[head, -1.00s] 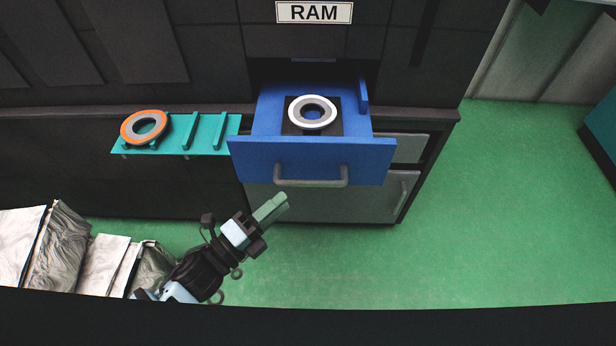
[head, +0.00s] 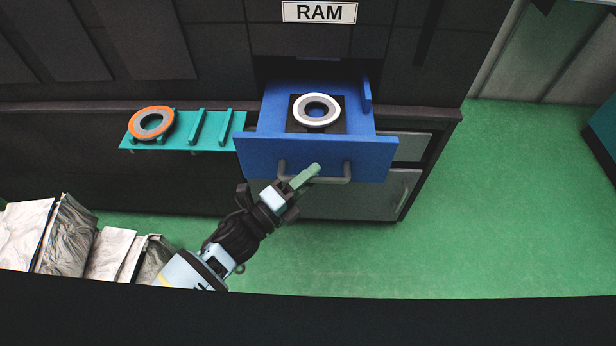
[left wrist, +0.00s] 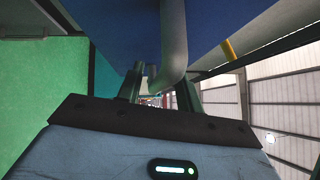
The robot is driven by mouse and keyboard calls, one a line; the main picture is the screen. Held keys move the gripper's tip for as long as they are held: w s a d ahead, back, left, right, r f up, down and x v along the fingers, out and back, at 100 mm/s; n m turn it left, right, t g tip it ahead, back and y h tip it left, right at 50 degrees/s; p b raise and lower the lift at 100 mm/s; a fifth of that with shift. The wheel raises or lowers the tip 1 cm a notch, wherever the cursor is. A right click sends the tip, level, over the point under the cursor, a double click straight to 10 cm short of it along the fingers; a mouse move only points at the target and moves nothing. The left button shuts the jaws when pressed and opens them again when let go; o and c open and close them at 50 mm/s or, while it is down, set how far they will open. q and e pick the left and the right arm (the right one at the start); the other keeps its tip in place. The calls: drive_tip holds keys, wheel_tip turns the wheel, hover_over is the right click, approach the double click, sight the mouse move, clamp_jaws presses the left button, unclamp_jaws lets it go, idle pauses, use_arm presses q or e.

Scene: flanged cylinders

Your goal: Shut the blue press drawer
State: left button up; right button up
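The blue press drawer (head: 375,157) is pulled out from the dark press under the RAM sign. Its grey bar handle (head: 337,180) is on the front. A white-rimmed ring-shaped part (head: 298,113) lies on a black square inside the drawer. My left gripper (head: 309,176) is at the left half of the handle. In the left wrist view the fingers (left wrist: 158,90) stand apart and the handle (left wrist: 174,40) rises at the gap between them, below the blue drawer (left wrist: 115,25). Whether they touch the handle I cannot tell. My right gripper is not in view.
A teal rack (head: 215,142) left of the drawer bears an orange-rimmed ring (head: 134,118). Grey cabinet fronts (head: 390,190) are below the drawer. Crumpled silvery bundles (head: 65,235) lie at the lower left. The green floor (head: 480,230) at right is clear.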

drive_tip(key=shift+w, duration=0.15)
use_arm(q)
clamp_jaws()
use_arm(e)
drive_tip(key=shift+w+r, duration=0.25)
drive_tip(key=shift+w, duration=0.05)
use_arm(q)
drive_tip(key=shift+w, duration=0.15)
